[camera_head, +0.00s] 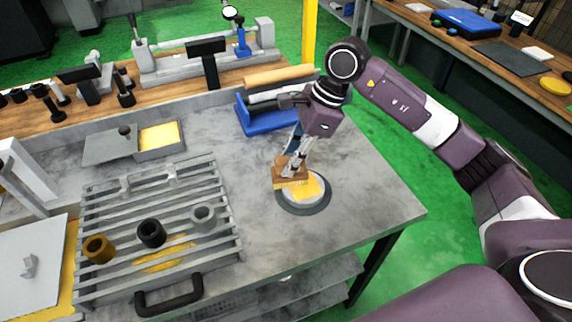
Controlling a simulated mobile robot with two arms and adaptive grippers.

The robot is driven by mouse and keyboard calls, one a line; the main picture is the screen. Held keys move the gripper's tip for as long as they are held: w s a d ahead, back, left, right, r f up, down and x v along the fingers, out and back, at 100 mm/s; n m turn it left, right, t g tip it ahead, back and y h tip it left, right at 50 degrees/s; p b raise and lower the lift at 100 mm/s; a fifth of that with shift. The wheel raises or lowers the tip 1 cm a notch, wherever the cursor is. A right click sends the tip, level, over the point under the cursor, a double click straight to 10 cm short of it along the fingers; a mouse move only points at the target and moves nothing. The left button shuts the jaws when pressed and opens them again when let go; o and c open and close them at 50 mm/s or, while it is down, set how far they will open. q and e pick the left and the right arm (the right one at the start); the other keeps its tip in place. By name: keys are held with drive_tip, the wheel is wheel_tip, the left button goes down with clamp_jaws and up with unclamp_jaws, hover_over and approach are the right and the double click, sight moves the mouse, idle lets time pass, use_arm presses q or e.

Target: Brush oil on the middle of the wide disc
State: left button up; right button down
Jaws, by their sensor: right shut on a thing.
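The wide disc (318,198) lies flat on the grey table, a dark ring with a paler middle that has a yellow oily patch. My right gripper (297,165) is shut on a wooden brush (291,173) and points down over the disc. The brush's pale bristles are over the left part of the disc's middle and look to be touching it or just above it; I cannot tell which. A metal box (174,150) with yellow oil in it stands at the back left, its lid beside it. My left gripper is not in view.
A slatted rack (215,250) with a black handle fills the left front and bears brown, black and grey rings. A blue holder (262,125) stands behind the brush. The table right of the disc is clear up to its edge.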

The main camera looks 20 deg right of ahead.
wheel_tip(320, 180, up, 2)
drive_tip(key=shift+p, duration=0.35)
drive_tip(key=shift+a+r+p, duration=0.15)
drive_tip(key=shift+r+p, duration=0.2)
drive_tip(key=shift+r, duration=1)
drive_tip(key=shift+w, duration=0.1)
